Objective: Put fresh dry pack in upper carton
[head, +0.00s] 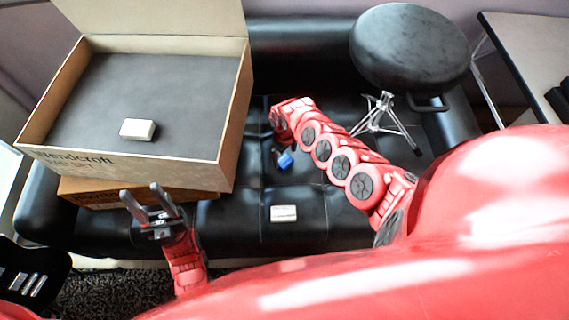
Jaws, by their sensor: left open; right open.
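The upper carton (205,161) is a large open cardboard box with a dark grey inside floor and its lid raised at the back. A white pack (138,129) lies inside it near the front wall. Another white pack (283,213) with small dark print lies on the black sofa seat, right of the carton. My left gripper (141,194) is open and empty in front of the cartons, with its two grey fingers pointing up. My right arm reaches in from the right, and its end (283,132) is over the seat behind the second pack. Its fingers are hard to make out.
The upper carton rests on a lower brown carton (128,198) on the black sofa (345,215). A small blue item (286,161) lies on the seat by my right arm's end. A round black stool (412,48) stands at the back right, beside a table (535,40).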

